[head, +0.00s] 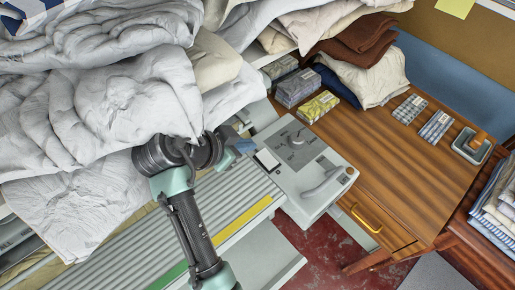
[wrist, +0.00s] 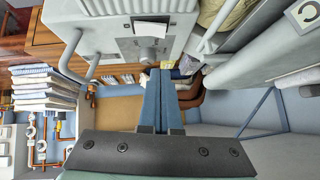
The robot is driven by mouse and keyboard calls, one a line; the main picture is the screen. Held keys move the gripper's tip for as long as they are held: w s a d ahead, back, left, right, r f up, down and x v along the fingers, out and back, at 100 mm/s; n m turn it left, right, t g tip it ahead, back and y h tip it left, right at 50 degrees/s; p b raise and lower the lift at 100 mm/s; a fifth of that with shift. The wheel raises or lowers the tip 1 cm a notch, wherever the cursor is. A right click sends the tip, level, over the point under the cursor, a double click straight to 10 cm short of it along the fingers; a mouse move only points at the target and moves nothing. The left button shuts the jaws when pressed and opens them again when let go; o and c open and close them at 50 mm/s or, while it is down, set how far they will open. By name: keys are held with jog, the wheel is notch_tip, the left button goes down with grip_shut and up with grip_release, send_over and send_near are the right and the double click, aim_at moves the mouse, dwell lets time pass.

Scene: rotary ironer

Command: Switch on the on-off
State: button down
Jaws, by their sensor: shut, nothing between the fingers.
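The ironer's light grey control housing (head: 312,188) is right of centre in the head view. Its top carries a dark knob or mark (head: 297,141), a white label (head: 267,159) and a pale lever (head: 322,184). A small orange-brown round part (head: 349,171) sits at its right edge. I cannot tell which of these is the on-off. In the wrist view the housing (wrist: 117,40) is at the top, with a white label (wrist: 151,30) and a grey knob (wrist: 147,54). My gripper (head: 243,147) is shut and empty, just left of the housing; its blue fingers (wrist: 167,75) point towards it.
Crumpled white linen (head: 110,105) is heaped around my wrist at the left. The ribbed ironer bed (head: 150,235) lies below. A wooden table (head: 400,150) with folded cloths (head: 365,75) and packets stands at the right. Red floor (head: 315,240) shows below the housing.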

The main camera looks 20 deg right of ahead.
send_over(262, 152)
jog(key=s+a, duration=0.2)
jog(key=f, duration=0.4)
jog(key=shift+d+f, duration=0.1)
jog(key=shift+d, duration=0.1)
jog(key=f, duration=0.1)
jog(key=f+p, duration=0.1)
jog(key=f, duration=0.1)
jog(key=shift+w+f, duration=0.15)
jog(key=shift+w, duration=0.2)
jog(key=shift+f, duration=0.45)
jog(key=shift+w+a+f+b, duration=0.1)
jog(key=shift+w+f+b, duration=0.15)
jog(key=shift+f+b, duration=0.35)
jog(key=shift+r+n+g, duration=0.15)
jog(key=shift+n+g, duration=0.15)
jog(key=shift+g, duration=0.1)
jog(key=shift+s, duration=0.1)
